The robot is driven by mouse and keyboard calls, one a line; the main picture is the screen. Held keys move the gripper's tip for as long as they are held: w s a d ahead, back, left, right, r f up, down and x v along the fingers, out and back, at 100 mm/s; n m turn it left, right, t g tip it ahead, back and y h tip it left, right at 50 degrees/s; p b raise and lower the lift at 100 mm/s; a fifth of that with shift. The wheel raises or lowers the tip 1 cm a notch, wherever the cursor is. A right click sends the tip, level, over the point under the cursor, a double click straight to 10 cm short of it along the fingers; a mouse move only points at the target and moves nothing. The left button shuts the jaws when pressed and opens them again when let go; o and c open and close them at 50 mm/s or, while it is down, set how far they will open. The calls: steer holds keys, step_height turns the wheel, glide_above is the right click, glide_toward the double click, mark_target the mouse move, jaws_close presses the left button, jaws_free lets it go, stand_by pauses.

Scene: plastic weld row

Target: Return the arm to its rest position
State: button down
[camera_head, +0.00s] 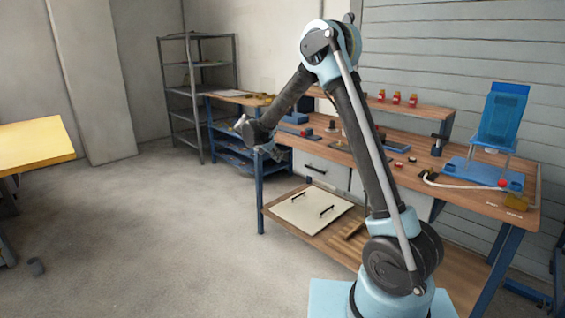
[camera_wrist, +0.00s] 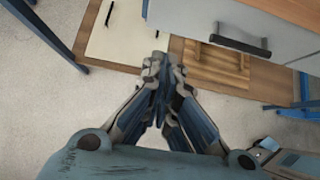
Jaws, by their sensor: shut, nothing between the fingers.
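My arm rises from its base and bends down to the left in the head view. My gripper (camera_head: 272,151) hangs in the air in front of the left part of the workbench (camera_head: 392,148), small and partly dark there. In the wrist view my gripper (camera_wrist: 160,66) is shut, its fingertips together with nothing between them. Behind the fingertips lie the bench's lower shelf and a cream panel (camera_wrist: 122,30). The gripper appears to touch nothing.
The cream panel with two black handles (camera_head: 312,212) lies on the bench's lower shelf. A grey shelf rack (camera_head: 200,90) is behind. A yellow table (camera_head: 35,146) is at left. Open floor (camera_head: 150,230) lies between.

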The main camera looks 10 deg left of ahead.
steer(key=s+d+r+m+g+y, duration=0.1)
steer(key=s+d+r+m, duration=0.2)
steer(key=s+d+m, duration=0.5)
steer(key=s+d+r+m+g, duration=0.1)
steer(key=s+d+r, duration=0.35)
steer(key=d, duration=0.75)
steer(key=s+d+r+m+g+y, duration=0.1)
steer(key=s+d+r+m+g, duration=0.15)
steer(key=s+d+m, duration=0.5)
steer(key=s+d+f+m+y, duration=0.2)
steer(key=s+d+f+m, duration=0.15)
steer(key=s+d, duration=0.75)
steer(key=s+f+m, duration=0.3)
steer(key=s+m, duration=0.1)
steer(key=s, duration=0.3)
steer(key=s+f+m+y, duration=0.1)
steer(key=s+f+m, duration=0.3)
steer(key=s, duration=0.4)
steer(key=shift+a+f+y, duration=0.15)
steer(key=shift+y, duration=0.15)
